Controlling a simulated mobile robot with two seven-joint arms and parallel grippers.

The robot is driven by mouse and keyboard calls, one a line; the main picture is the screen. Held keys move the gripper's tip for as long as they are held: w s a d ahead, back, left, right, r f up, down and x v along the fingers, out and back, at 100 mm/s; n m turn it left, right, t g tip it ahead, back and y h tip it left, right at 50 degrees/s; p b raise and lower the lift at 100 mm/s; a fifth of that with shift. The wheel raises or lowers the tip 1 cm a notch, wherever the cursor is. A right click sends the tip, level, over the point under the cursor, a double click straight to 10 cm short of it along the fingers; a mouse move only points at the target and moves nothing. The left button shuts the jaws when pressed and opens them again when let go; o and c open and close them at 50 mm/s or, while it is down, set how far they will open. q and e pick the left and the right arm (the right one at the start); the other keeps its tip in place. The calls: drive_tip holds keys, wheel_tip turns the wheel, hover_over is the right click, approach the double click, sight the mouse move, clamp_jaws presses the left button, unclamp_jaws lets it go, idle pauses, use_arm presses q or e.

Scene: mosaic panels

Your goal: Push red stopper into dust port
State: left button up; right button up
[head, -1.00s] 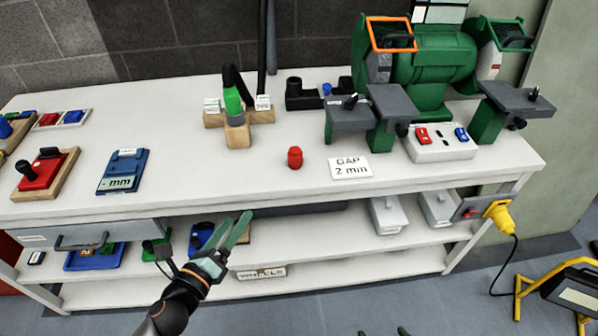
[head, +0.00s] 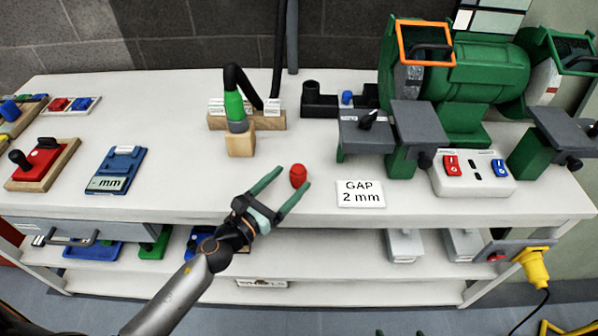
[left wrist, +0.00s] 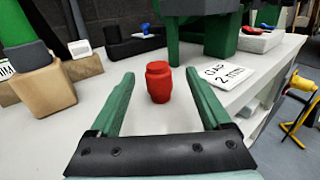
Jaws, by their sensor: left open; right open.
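The red stopper (head: 298,175) stands upright on the white bench top near its front edge. My left gripper (head: 294,179) is open, its green fingers pointing at the stopper from the front left. In the left wrist view the stopper (left wrist: 159,82) stands between the fingertips, with gaps on both sides and no visible contact. A black pipe fitting (head: 320,100) with an upright round mouth, possibly the dust port, stands at the back of the bench. My right gripper (head: 399,332) shows only as green tips at the bottom edge; it is open.
A white "GAP 2 mm" card (head: 360,194) lies right of the stopper. The green bench grinder (head: 455,80), its grey rests and a switch box (head: 473,173) fill the right. A wooden block holder (head: 240,145) stands behind left. The bench between stopper and fitting is mostly clear.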

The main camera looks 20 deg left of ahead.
sight(302, 166)
use_arm(q)
drive_tip(key=x, duration=0.7)
drive_tip(key=shift+w+a+p, duration=0.1)
drive_tip(key=shift+w+p, duration=0.05)
drive_tip(key=shift+p, duration=0.2)
clamp_jaws()
idle(0.4)
